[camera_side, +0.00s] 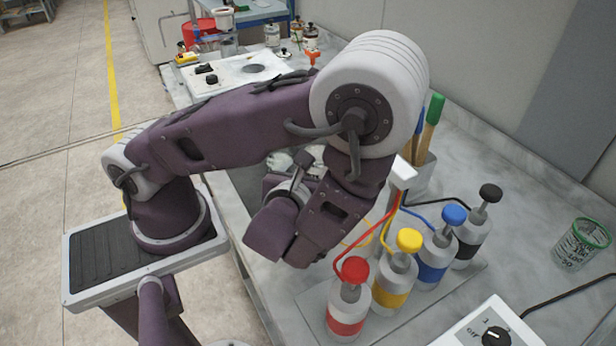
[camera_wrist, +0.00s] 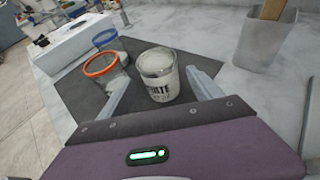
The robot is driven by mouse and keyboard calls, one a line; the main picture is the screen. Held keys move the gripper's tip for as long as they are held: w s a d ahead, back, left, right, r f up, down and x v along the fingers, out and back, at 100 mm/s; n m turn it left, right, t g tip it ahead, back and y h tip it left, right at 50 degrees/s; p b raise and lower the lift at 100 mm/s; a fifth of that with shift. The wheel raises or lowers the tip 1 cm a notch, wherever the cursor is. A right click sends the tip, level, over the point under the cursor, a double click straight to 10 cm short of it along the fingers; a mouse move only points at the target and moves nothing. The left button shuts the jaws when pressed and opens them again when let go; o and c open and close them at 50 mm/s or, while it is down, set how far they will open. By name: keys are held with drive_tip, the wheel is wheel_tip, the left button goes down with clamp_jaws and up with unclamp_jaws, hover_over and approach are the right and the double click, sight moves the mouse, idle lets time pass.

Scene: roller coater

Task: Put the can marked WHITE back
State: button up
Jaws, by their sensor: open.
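The can marked WHITE (camera_wrist: 160,88) is a pale can with dark lettering, partly readable. In the wrist view it stands on a dark grey mat (camera_wrist: 80,108), upright or nearly so. My gripper (camera_wrist: 160,72) is open, with one finger on each side of the can and a gap visible on both sides. In the side view my arm hides the can and the fingers.
Orange-rimmed (camera_wrist: 101,66) and blue-rimmed (camera_wrist: 105,40) clear containers stand close left of the can. A white box (camera_wrist: 75,42) lies beyond. A grey cup (camera_wrist: 262,45) holds a wooden handle. Red (camera_side: 347,312), yellow, blue and black pump bottles stand right of my arm.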

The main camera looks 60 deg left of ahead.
drive_tip(key=v, duration=0.4)
drive_tip(key=s+a+r+n+g+h, duration=0.1)
drive_tip(key=s+a+r+n+g, duration=0.1)
drive_tip(key=s+r+n+g, duration=0.45)
drive_tip(key=s+a+r+n+g+h, duration=0.1)
drive_tip(key=s+a+n+g, duration=0.2)
drive_tip(key=n, duration=0.7)
drive_tip(key=d+r+n+t+h, duration=0.5)
drive_tip(key=d+r+n+h, duration=0.2)
drive_tip(key=r+n, duration=0.2)
drive_tip(key=shift+d+r+n+h, duration=0.2)
drive_tip(key=shift+r+n+h, duration=0.1)
drive_tip(key=shift+n, duration=0.45)
drive_tip(key=shift+t, duration=0.25)
